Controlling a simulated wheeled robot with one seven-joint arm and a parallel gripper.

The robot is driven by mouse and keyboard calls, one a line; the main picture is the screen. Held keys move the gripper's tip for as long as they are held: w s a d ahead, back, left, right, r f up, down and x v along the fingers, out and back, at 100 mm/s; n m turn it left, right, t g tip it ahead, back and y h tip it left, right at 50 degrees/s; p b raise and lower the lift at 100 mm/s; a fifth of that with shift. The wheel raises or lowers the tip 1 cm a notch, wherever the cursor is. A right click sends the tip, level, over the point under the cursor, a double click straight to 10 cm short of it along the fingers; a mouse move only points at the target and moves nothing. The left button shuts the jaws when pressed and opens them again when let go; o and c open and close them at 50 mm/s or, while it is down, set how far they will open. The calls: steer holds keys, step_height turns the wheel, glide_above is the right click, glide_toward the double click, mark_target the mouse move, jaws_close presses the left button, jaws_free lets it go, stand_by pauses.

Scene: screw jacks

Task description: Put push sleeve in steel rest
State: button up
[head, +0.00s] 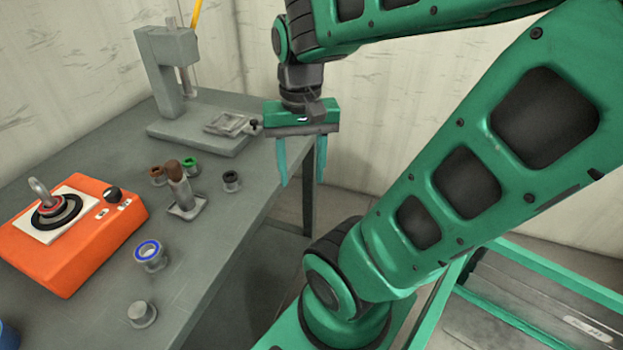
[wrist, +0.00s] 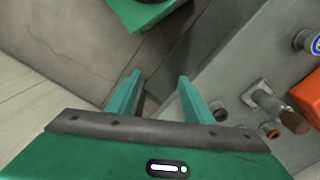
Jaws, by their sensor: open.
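A grey cylinder with a brown top, which looks like the push sleeve (head: 178,188), stands nearly upright on the table. Its foot is in or on a small square metal piece, which looks like the steel rest (head: 190,210); how deep it sits I cannot tell. In the wrist view the sleeve (wrist: 275,107) and the rest's plate (wrist: 252,90) show at the right. My gripper (head: 298,180) is open and empty, fingers pointing down, off the table's right edge and apart from both. Its fingers also show in the wrist view (wrist: 158,85).
The grey table (head: 215,245) holds an orange device (head: 70,240) with an upright ring, a grey press (head: 175,85) at the back, and small flanged bushings with brown, green, dark and blue (head: 149,254) centres. A plain grey flanged piece (head: 141,314) stands near the front.

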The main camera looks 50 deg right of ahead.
steer(key=s, duration=0.1)
steer(key=s+f+n, duration=0.1)
steer(key=s+n, duration=0.1)
steer(key=shift+d+f, duration=0.35)
steer(key=shift+d, duration=0.05)
steer(key=shift+w+f, duration=0.25)
steer(key=shift+w, duration=0.35)
stand_by(1.4)
steer(key=shift+c, duration=0.2)
